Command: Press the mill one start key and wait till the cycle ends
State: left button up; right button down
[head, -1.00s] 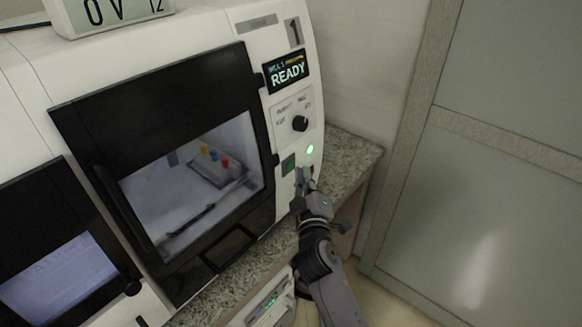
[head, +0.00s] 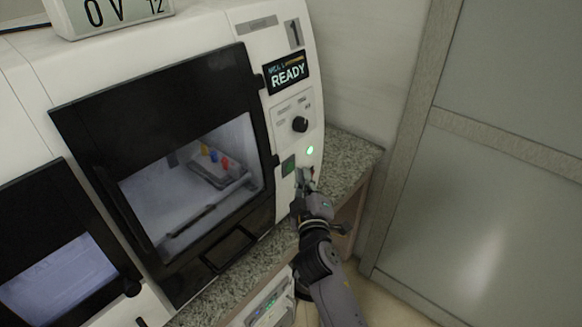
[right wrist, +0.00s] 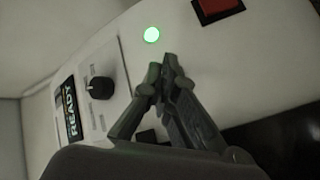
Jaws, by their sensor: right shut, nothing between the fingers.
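Mill one (head: 308,190) is a white machine marked 1. Its display (head: 287,72) reads READY. A round light (head: 310,150) glows green on its panel and also shows in the right wrist view (right wrist: 151,35). A dark green square key (head: 288,167) sits below and left of the light. My right gripper (head: 305,174) is shut and empty, at the lower panel just right of that key. In the right wrist view its fingertips (right wrist: 163,68) are below the green light; contact with the panel cannot be told. My left gripper is out of view.
A black knob (head: 300,124) is above the light. A red square key (right wrist: 217,8) shows in the right wrist view. The mill's black-framed door (head: 140,85) is shut, with coloured pieces behind its window. A granite counter (head: 350,160) and wall lie to the right.

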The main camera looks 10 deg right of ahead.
jog(key=shift+w+a, duration=0.1)
jog(key=shift+w, duration=0.05)
jog(key=shift+w+a, duration=0.2)
